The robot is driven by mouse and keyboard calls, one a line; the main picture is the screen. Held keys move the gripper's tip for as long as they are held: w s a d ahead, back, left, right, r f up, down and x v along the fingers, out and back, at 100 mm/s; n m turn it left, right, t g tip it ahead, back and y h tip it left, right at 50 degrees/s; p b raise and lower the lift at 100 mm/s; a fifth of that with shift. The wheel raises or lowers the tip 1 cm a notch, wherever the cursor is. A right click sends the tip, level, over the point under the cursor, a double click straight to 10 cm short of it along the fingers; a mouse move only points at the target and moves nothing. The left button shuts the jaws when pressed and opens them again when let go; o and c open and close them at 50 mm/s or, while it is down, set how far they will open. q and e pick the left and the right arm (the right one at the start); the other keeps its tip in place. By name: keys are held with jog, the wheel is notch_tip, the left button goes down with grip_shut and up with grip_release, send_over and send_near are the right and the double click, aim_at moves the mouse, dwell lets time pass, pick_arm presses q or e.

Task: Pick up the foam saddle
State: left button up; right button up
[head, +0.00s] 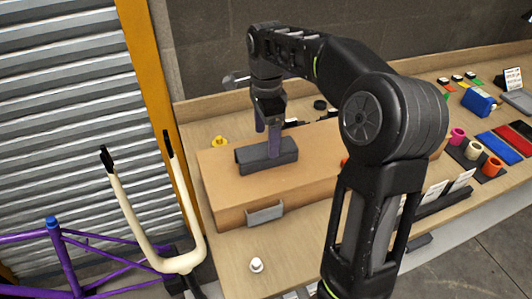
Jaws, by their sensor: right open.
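The foam saddle (252,160) is a dark grey, elongated block with a channel-like end, lying on top of a tan box (230,188). My right gripper (268,138) points down at the saddle from above, its jaws open. One finger overlaps the middle of the saddle in the picture; the other finger shows farther back. I cannot tell whether either finger touches the saddle. My left gripper is not in view.
A cream fork (186,263) and a purple frame (62,258) stand at the left. A white knob (256,265) lies on the wooden bench. Coloured rolls (474,150), a blue item (478,101) and cloths (500,145) are at the right.

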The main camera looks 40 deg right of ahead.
aim_at(266, 148)
jog(key=shift+f+p, duration=0.6)
jog(key=shift+f, duration=2.05)
jog(key=shift+c, duration=0.2)
jog(key=c, duration=1.4)
